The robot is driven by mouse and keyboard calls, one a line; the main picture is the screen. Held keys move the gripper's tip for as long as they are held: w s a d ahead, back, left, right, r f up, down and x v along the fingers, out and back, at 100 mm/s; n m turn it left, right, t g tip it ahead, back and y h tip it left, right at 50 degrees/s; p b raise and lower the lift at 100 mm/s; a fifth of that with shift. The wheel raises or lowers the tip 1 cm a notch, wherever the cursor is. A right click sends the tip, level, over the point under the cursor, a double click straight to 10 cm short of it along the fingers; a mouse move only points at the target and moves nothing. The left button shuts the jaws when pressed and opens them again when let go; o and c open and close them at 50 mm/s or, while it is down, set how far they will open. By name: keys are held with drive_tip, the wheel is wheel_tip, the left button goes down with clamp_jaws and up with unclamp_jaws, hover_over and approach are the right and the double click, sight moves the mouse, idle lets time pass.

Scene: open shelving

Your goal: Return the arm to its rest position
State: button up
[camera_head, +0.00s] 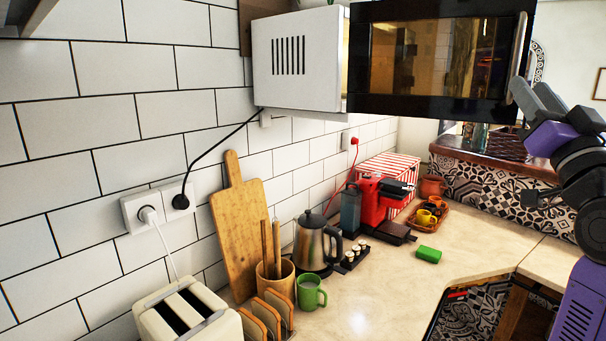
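My arm comes in from the right edge, with grey, black and purple links. My gripper (528,88) is raised at the right, in front of the lower right corner of the microwave door (440,104). Its two grey fingers point up and left and look apart, with nothing seen between them. The fingertips are close to the lower end of the door's handle (522,50); I cannot tell if they touch it. The lower part of my arm is cut off by the picture's edge.
The microwave (297,62) hangs above the counter (380,285). Below stand a toaster (190,315), a cutting board (240,215), a kettle (314,245), a green mug (310,292) and a red coffee machine (378,205). A green sponge (428,254) lies on the clear right part.

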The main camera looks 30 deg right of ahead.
drive_tip(key=a+f+n+y, duration=0.1)
drive_tip(key=a+f, duration=0.6)
drive_tip(key=f, duration=0.3)
drive_tip(key=s+a+f+n+y, duration=0.1)
drive_tip(key=a+f+y, duration=0.1)
drive_tip(key=a+f, duration=0.65)
drive_tip(key=a+f+n+y, duration=0.1)
drive_tip(key=a+f, duration=0.3)
drive_tip(key=f, duration=0.9)
drive_tip(key=s+a+f+n+g+y+b, duration=0.1)
drive_tip(key=s+a+f+n+g+y, duration=0.4)
drive_tip(key=s+a+f+y, duration=0.5)
drive_tip(key=s+a+f+n, duration=0.1)
drive_tip(key=s+a+f, duration=0.8)
drive_tip(key=s, duration=0.2)
